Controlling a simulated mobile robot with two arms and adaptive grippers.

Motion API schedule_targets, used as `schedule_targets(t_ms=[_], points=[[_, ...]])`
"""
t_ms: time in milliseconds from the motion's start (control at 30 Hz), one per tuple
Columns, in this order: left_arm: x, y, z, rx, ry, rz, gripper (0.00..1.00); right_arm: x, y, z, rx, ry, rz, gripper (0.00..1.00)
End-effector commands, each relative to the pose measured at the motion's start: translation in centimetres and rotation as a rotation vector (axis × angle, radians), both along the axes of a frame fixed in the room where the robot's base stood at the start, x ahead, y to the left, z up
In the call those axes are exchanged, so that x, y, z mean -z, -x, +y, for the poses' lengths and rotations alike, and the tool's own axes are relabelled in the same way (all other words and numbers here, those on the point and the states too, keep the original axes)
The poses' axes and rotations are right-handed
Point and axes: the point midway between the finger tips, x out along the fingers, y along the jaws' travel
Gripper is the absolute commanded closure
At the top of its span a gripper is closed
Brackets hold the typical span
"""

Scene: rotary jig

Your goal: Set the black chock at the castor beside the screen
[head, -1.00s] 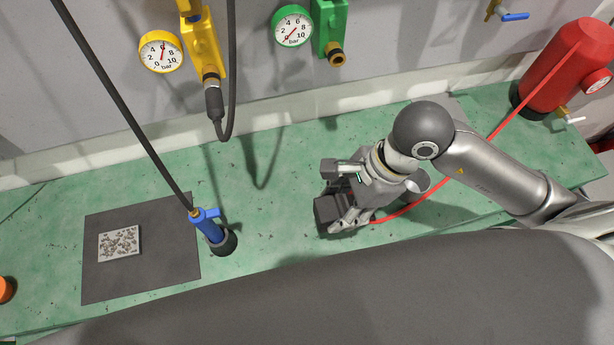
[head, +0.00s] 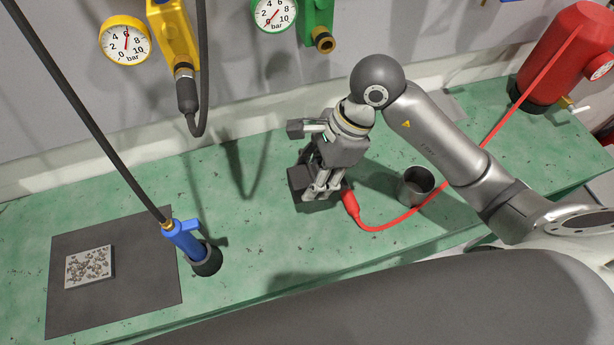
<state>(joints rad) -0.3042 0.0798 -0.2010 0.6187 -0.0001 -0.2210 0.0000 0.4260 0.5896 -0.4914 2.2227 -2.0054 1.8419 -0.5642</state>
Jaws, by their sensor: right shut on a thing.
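My right gripper (head: 318,190) is above the green bench, pointing down, with its fingers shut at a dark block (head: 299,183). The block is black and partly hidden by the fingers; it looks like the black chock, though its full shape does not show. I cannot tell whether it touches the bench. No castor and no screen can be made out in this view. My left gripper is not in view.
A red hose end (head: 350,204) is close beside the right fingers; contact is unclear. A metal cup (head: 415,186) stands further right. A blue-handled tool (head: 183,240) and a dark mat (head: 140,285) with a speckled plate (head: 89,267) are at left. The bench (head: 240,200) between is clear.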

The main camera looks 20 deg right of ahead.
Motion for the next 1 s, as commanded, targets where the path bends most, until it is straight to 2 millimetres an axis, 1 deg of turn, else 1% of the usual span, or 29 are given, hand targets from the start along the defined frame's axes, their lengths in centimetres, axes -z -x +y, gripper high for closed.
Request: schedule_targets(t_ms=[33,167,233,467,600,733,1000], points=[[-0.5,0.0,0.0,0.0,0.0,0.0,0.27,0.8,-0.6,0.1,0.002,-0.001,0.007,0.88],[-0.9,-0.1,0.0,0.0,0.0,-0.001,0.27,2.6,-2.1,0.2,-0.001,-0.001,0.004,0.88],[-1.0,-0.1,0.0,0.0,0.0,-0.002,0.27,3.1,-2.7,0.2,0.0,-0.002,0.0,0.88],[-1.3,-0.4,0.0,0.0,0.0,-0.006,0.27,4.5,-3.6,0.3,0.0,-0.001,0.002,0.88],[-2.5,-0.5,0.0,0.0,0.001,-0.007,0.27,6.1,-3.4,0.3,0.001,-0.002,0.005,0.88],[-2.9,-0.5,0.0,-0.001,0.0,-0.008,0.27,7.2,-3.5,0.2,0.0,-0.001,0.001,0.88],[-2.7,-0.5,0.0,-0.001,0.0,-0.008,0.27,7.5,-3.6,0.2,-0.001,0.0,-0.003,0.88]])
